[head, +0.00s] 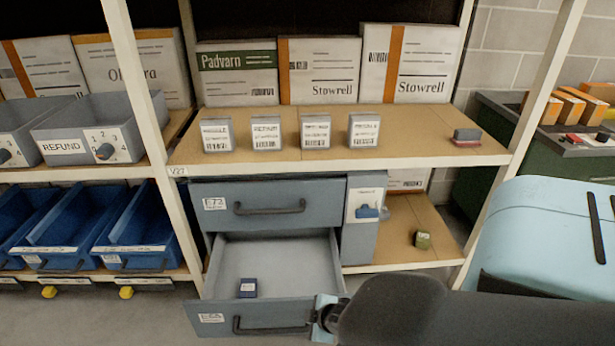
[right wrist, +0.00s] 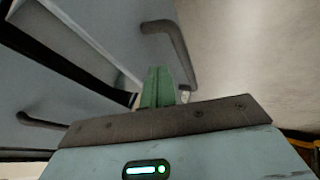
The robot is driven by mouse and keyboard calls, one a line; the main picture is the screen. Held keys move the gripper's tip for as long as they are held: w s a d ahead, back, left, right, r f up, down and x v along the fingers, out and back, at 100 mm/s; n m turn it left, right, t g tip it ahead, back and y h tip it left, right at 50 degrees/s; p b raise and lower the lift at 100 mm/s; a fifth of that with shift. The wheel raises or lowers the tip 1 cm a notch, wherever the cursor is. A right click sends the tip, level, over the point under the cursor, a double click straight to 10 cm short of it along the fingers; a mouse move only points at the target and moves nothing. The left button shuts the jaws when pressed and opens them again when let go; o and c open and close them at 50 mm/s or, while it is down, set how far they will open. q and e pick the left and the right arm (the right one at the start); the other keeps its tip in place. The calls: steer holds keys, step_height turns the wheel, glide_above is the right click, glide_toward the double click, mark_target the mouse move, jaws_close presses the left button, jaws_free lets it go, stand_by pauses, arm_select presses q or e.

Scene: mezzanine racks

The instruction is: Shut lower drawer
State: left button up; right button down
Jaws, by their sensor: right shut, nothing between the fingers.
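The lower drawer (head: 290,308) of the grey-blue cabinet stands pulled out, its dark bar handle (head: 272,325) facing the front. The upper drawer (head: 265,190) above looks shut. My right gripper (head: 322,308) is at the right end of the lower drawer's front, partly hidden by my arm. In the right wrist view its green fingers (right wrist: 158,85) are shut and empty, close to the drawer front and a handle (right wrist: 172,45). I cannot tell whether they touch it. My left gripper is not in view.
Blue bins (head: 140,235) fill the shelf at the left. A small green box (head: 422,240) sits on the lower shelf right of the cabinet. Several small grey boxes (head: 315,132) stand above.

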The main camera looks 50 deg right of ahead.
mark_target(302, 304)
steer(key=shift+w+d+f, duration=0.2)
steer(key=shift+w+d, duration=1.3)
steer(key=shift+d, duration=0.05)
arm_select(q)
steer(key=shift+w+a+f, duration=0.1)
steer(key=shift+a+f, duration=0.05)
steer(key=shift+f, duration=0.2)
steer(key=shift+b, duration=0.3)
arm_select(e)
steer(key=shift+d, duration=0.15)
